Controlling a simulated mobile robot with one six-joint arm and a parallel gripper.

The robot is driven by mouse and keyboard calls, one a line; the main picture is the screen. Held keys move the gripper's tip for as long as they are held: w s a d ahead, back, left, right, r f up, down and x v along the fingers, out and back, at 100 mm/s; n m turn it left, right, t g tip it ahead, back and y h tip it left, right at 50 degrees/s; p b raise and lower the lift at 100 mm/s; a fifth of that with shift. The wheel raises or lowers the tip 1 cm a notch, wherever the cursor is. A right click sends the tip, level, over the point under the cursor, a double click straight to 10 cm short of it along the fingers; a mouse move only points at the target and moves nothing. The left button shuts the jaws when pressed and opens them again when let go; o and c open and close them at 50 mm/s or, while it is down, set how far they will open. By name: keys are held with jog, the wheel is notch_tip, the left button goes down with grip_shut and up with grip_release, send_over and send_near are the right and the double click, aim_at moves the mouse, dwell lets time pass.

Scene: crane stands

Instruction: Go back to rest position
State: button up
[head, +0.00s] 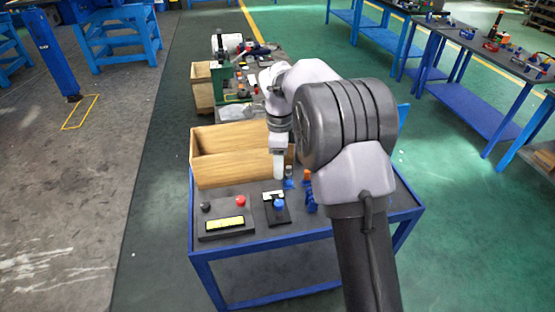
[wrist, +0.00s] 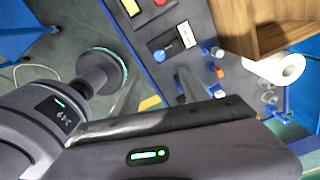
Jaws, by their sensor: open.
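My gripper (wrist: 155,90) shows in the wrist view as two blurred grey fingers, apart and with nothing seen between them. In the head view my arm reaches forward over the blue-framed table (head: 262,243), with its wrist bent down near the right end of the wooden box (head: 238,165). The gripper itself is hard to make out there. In the wrist view the wooden box (wrist: 262,28) is at the upper right, with a white roll (wrist: 287,70) beside it.
A control box (head: 225,224) with red and black buttons sits at the table's front left. A blue-knobbed switch (head: 279,205) and small blue and orange parts (head: 310,198) stand to its right. A second cluttered bench lies behind. Blue workbenches (head: 465,100) line the right.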

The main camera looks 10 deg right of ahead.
jog(key=s+a+r+n+t+y+b, duration=0.1)
jog(key=s+a+r+n+t+b, duration=0.15)
jog(key=s+r+n, duration=1.1)
jog(key=s+a+f+n+t+y, duration=0.1)
jog(key=s+f+n+t, duration=0.1)
jog(key=s, duration=1.7)
jog(key=shift+s+n+t, duration=0.2)
jog(key=shift+n+t, duration=0.45)
